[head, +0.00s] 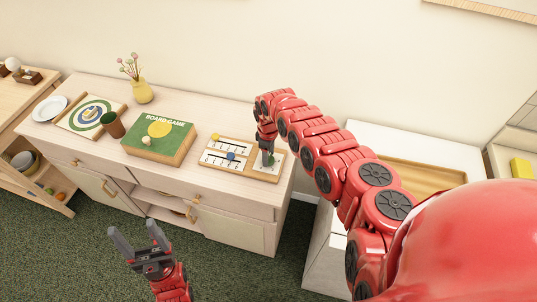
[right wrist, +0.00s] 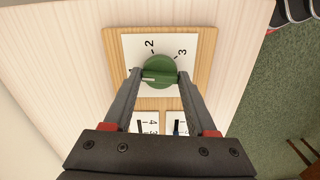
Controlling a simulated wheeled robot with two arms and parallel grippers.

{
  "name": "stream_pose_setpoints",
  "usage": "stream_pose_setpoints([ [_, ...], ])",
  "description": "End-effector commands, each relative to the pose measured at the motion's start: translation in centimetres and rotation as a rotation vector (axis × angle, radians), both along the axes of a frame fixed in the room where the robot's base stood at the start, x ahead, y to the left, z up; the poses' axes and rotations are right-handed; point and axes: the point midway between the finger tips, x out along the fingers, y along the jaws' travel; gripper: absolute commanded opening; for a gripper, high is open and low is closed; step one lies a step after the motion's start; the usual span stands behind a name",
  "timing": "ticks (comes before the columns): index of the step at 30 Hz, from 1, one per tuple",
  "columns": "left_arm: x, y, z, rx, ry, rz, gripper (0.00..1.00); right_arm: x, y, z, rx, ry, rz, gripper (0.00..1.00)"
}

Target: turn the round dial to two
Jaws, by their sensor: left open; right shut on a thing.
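The round green dial (right wrist: 160,70) sits on a white plate (right wrist: 131,42) in a wooden frame. The numbers 2 and 3 show on the plate; a mark at the left is partly hidden by a finger. The dial's pale line points left, below the 2. My right gripper (right wrist: 160,77) is shut on the dial, one finger on each side. In the head view my right gripper (head: 267,146) comes down over the dial, which is mostly hidden there. My left gripper (head: 134,234) is open and empty in front of the cabinet.
A slider board (head: 226,155) lies beside the dial. A green board game box (head: 158,140), brown cup (head: 112,124), yellow vase (head: 142,92) and target board (head: 91,115) stand further left on the cabinet. A wooden tray (head: 415,178) lies to the right.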

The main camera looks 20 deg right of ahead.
Motion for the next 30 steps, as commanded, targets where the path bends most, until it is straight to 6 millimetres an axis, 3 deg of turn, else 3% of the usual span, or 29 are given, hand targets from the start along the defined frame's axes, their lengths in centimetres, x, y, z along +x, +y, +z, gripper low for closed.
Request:
stream_pose_setpoints([
  [30,0.0,0.0,2.3,0.0,0.0,0.0,0.69,0.2,0.1,0.2,0.002,-0.005,-0.894,0.02],
])
